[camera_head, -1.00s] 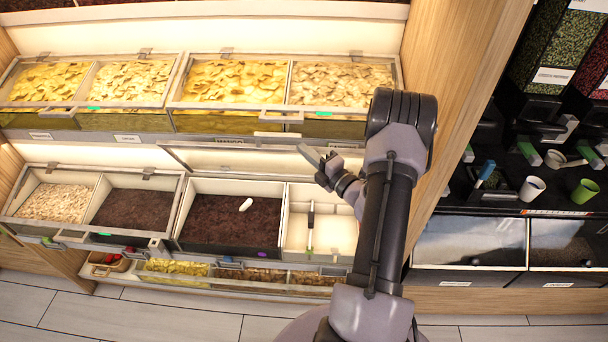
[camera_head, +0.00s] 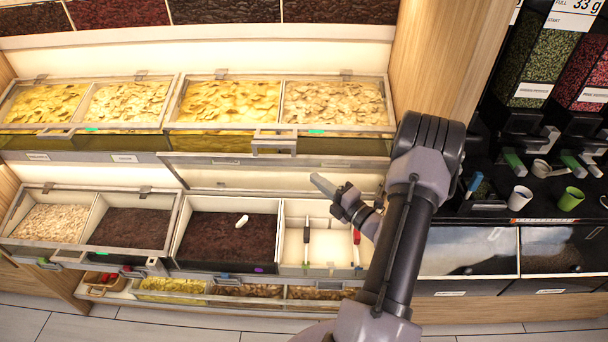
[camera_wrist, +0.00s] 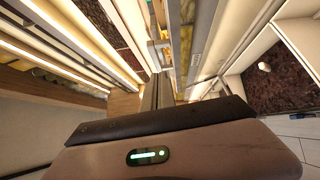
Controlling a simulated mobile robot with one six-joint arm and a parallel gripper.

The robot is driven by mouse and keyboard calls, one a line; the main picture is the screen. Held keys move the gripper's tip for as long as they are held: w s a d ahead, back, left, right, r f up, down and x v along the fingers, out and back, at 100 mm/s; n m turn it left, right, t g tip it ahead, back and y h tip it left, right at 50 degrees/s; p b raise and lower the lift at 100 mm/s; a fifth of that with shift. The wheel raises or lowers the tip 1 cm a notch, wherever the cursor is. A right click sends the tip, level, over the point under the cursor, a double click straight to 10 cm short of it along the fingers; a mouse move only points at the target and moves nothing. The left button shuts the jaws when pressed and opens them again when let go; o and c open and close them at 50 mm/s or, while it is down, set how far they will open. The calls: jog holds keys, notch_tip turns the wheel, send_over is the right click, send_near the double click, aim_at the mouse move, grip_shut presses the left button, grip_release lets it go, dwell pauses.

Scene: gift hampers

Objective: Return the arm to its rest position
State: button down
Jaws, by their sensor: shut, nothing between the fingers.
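My arm reaches up from the bottom of the head view, right of centre, with the elbow at the top. My gripper (camera_head: 322,185) is the pale grey end left of the arm, in front of the bin shelves. It is shut and empty, apart from the bins as far as I can tell. In the wrist view, its body with a green light fills the bottom and the dark fingers (camera_wrist: 157,92) point up the picture.
Dispensers (camera_head: 545,65) and cups (camera_head: 521,195) stand at the right.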

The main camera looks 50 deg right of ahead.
jog(key=w+a+r+n+g+y+b, duration=0.1)
jog(key=a+r+n+g+y+b, duration=0.2)
jog(key=a+n, duration=0.5)
jog(key=w+a+n+g+y+b, duration=0.1)
jog(key=a+n+g+y+b, duration=0.15)
jog(key=a+n+y, duration=0.6)
jog(key=a+r+n+g+y+b, duration=0.15)
jog(key=a+n+g, duration=0.3)
jog(key=a, duration=0.65)
jog(key=s+a+f+n+g+h+b, duration=0.3)
jog(key=s+a+n+g+b, duration=0.45)
jog(key=a+n, duration=0.6)
jog(key=s+d+n+t+h+b, duration=0.1)
jog(key=s+n+t+h+b, duration=0.2)
jog(key=n, duration=1.2)
jog(key=s+t+h, duration=0.1)
jog(key=s+h, duration=0.2)
jog(key=s, duration=0.2)
jog(key=shift+f+h, duration=0.3)
jog(key=shift+t, duration=0.25)
